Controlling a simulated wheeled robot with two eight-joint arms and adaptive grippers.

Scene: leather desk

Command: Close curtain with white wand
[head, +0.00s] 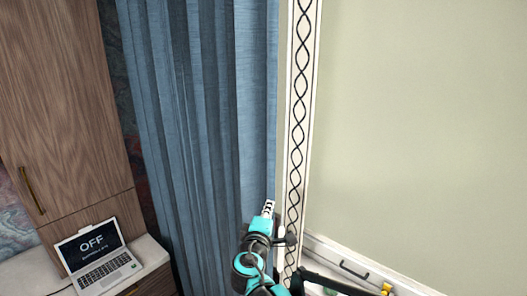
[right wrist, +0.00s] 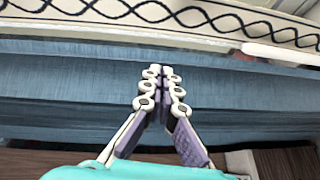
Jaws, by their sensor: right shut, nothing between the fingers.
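The blue curtain (head: 190,120) hangs in folds left of centre in the head view. It fills the middle of the right wrist view (right wrist: 60,90), lying sideways there. My right gripper (head: 268,208) is at the curtain's right edge, beside the patterned white strip. In the right wrist view its fingers (right wrist: 161,72) meet at the tips in front of the curtain, with nothing between them. My left gripper is not in view.
A white strip with a black twisted pattern (head: 299,90) runs upright right of the curtain. A pale panel (head: 420,130) fills the right side. A wooden cabinet (head: 60,100) stands left, with an open laptop (head: 97,257) reading OFF below it.

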